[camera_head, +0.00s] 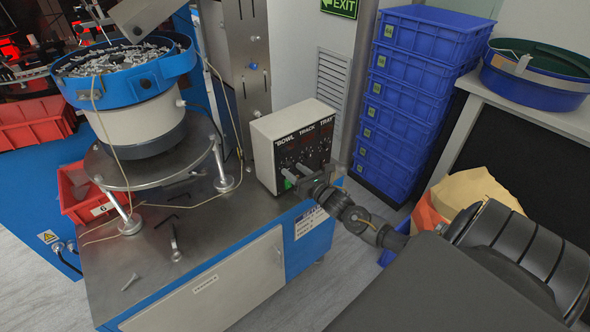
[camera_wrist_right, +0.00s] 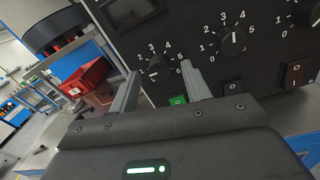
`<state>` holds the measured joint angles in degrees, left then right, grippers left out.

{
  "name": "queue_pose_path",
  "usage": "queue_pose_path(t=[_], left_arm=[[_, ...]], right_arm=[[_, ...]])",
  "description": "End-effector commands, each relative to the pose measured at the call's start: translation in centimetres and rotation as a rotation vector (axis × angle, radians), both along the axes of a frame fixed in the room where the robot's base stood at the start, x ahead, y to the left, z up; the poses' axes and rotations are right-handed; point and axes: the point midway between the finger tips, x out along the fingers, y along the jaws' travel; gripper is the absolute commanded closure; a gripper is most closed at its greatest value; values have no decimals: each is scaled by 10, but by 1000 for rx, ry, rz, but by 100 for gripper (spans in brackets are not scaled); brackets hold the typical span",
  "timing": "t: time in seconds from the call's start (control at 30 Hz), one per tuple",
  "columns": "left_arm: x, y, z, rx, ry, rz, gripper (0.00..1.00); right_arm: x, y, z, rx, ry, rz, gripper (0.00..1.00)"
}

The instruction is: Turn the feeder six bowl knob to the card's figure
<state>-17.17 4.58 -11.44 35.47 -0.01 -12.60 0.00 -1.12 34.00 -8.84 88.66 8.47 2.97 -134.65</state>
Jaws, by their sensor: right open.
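The control box (camera_head: 264,145) stands on the metal bench, its dark panel labelled BOWL, TRACK and TRAY. In the right wrist view the black bowl knob (camera_wrist_right: 156,72) is the left one, inside a numbered dial; I cannot clearly read its pointer. My right gripper (camera_head: 293,177) is open in front of the panel; in the wrist view its fingers (camera_wrist_right: 160,72) lie on either side of the bowl knob. I cannot tell whether they touch it. A red bin (camera_head: 75,200) carries a label with a 6. I cannot make out a card with a setting. My left gripper is out of view.
The bowl feeder (camera_head: 130,75) full of parts stands left of the box. Blue crates (camera_head: 410,90) are stacked to the right. Loose tools lie on the bench (camera_head: 200,235).

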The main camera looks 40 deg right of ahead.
Motion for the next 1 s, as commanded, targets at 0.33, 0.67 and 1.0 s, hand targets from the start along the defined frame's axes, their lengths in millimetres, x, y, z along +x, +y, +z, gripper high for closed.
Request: queue_pose_path(t=[0.33, 0.67, 1.0], left_arm=[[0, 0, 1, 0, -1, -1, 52], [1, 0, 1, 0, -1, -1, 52], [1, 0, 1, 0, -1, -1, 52]], right_arm=[[7, 1, 0, 1, 1, 0, 52], [7, 0, 0, 0, 0, 0, 89], [7, -1, 0, 31, -1, -2, 97]])
